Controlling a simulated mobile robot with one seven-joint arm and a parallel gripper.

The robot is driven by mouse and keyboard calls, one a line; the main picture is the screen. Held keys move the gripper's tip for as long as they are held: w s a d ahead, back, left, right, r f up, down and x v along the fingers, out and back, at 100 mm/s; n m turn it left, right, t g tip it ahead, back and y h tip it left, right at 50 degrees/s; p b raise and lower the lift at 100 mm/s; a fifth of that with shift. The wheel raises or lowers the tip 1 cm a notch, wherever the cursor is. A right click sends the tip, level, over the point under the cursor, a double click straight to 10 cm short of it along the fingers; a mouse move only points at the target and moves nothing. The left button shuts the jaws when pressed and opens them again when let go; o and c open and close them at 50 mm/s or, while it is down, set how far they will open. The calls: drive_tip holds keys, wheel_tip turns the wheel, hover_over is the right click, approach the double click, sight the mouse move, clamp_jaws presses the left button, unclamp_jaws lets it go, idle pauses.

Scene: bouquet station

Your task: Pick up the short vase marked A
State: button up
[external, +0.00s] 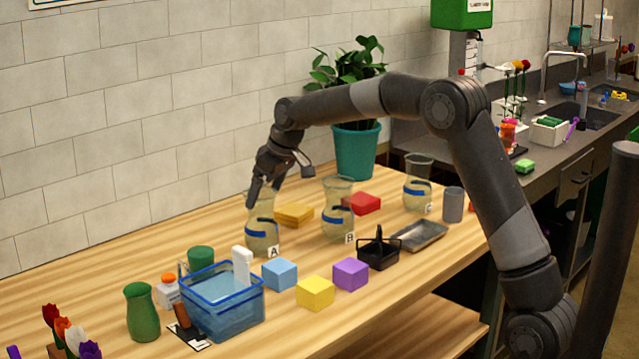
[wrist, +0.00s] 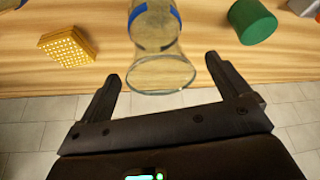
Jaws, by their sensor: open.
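The vase marked A (external: 262,232) is clear glass with a blue band and yellowish lower part. It stands upright on the wooden table, with the white A label (external: 273,251) at its foot. My gripper (external: 265,192) is at the vase's top, pointing down, and is open. In the wrist view, the vase's flared rim (wrist: 160,73) lies between the two spread fingers of my gripper (wrist: 161,70). A gap shows on each side of the rim. The fingers partly cover the vase's neck in the external view.
Similar vases marked B (external: 338,222) and C (external: 417,193) stand to the right. A yellow block (external: 294,214) lies close behind A. A green cylinder (external: 201,258) and blue basket (external: 222,312) are left and in front. Blue (external: 279,274) and yellow (external: 315,294) cubes sit in front.

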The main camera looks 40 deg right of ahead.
sight(261, 223)
drive_tip(key=x, duration=0.5)
drive_tip(key=shift+w+f, duration=0.15)
drive_tip(key=shift+w, duration=0.15)
drive_tip(key=c, duration=1.9)
drive_tip(key=shift+c, duration=0.3)
